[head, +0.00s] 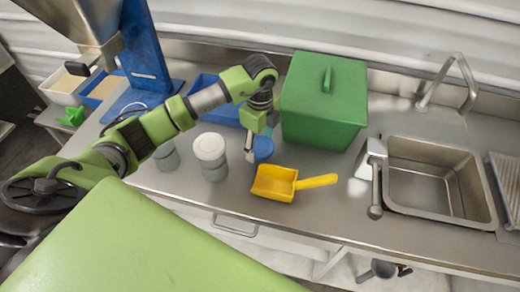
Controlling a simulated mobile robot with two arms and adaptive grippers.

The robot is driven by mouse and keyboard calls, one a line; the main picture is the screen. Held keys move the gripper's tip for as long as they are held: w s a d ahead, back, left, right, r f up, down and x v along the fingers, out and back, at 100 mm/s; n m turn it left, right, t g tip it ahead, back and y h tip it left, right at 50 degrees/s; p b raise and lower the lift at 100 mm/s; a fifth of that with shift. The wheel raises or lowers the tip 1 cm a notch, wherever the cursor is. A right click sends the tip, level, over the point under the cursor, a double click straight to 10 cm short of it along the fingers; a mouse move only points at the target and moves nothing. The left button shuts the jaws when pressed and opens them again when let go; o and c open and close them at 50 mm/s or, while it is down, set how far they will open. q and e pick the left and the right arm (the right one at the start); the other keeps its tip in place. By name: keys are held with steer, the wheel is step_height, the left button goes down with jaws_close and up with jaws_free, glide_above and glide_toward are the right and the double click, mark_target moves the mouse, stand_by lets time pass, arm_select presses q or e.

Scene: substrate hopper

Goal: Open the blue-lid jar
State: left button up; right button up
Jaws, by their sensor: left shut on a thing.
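The blue-lid jar (264,149) stands on the steel counter, between the white-lid jar and the green bin. Its round blue lid shows just under my left gripper (259,146). The left gripper reaches down from above and is shut on the blue lid. The gripper partly covers the lid, and the jar's body is mostly hidden, so I cannot tell whether the lid is loose from it. My right gripper is not in view.
A white-lid jar (210,150) and a grey jar (167,158) stand to the left. A yellow scoop (275,183) lies in front. A green bin (323,105) stands behind right, a blue tray (210,84) behind left. The sink (432,175) and faucet (466,75) are at right.

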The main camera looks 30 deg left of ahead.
mark_target(260, 146)
arm_select(q)
step_height(260, 146, down, 4)
steer(key=shift+r+p, duration=0.25)
steer(key=shift+p, duration=0.1)
steer(key=shift+f, duration=0.15)
steer(key=shift+f, duration=0.2)
steer(key=o, duration=1)
steer(key=shift+c, duration=0.2)
steer(key=shift+r, duration=0.1)
